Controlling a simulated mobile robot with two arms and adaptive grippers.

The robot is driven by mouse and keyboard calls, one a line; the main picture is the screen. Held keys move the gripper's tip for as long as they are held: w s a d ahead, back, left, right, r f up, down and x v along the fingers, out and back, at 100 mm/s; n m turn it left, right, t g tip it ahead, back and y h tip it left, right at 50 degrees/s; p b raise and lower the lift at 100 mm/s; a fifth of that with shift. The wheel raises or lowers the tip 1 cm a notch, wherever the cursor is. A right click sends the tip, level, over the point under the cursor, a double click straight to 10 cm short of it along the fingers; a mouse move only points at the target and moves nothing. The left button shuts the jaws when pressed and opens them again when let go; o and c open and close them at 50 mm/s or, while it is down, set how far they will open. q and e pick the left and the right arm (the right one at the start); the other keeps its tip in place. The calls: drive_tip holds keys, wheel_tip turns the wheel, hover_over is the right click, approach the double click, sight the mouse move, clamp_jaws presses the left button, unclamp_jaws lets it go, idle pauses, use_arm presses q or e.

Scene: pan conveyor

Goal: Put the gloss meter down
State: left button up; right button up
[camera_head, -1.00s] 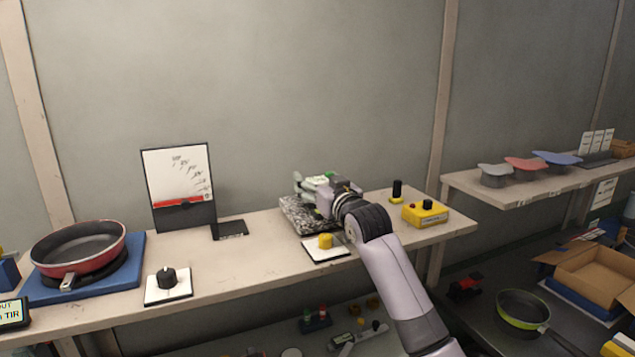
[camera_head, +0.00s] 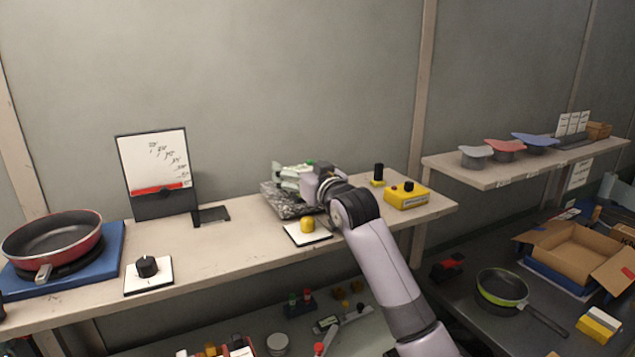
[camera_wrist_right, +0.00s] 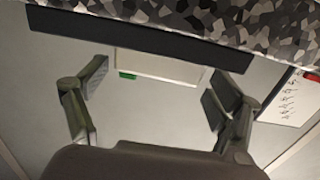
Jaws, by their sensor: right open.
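My right gripper (camera_head: 292,177) is open over a speckled stone slab (camera_head: 273,203) on the bench, in the middle of the head view. A small pale thing with a green spot (camera_head: 309,163) shows by its fingers and may be the gloss meter; the gripper partly hides it. In the right wrist view, the fingers (camera_wrist_right: 157,95) stand wide apart, with the speckled slab (camera_wrist_right: 240,22) along the top. A pale panel with a green spot (camera_wrist_right: 160,66) shows between them; I cannot tell whether it is the gloss meter. My left gripper is out of view.
A yellow knob on a white plate (camera_head: 307,236) sits in front of the slab. A yellow control box (camera_head: 406,199) and a black-topped post (camera_head: 378,175) stand to its right. A red pan (camera_head: 50,243) and a chart board (camera_head: 155,172) are at left.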

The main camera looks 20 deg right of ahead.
drive_tip(key=s, duration=0.3)
drive_tip(key=s+d+b, duration=0.1)
drive_tip(key=s, duration=0.2)
drive_tip(key=s+d+b, duration=0.1)
drive_tip(key=s, duration=0.3)
drive_tip(key=shift+d+r, duration=0.1)
drive_tip(key=shift+r, duration=0.15)
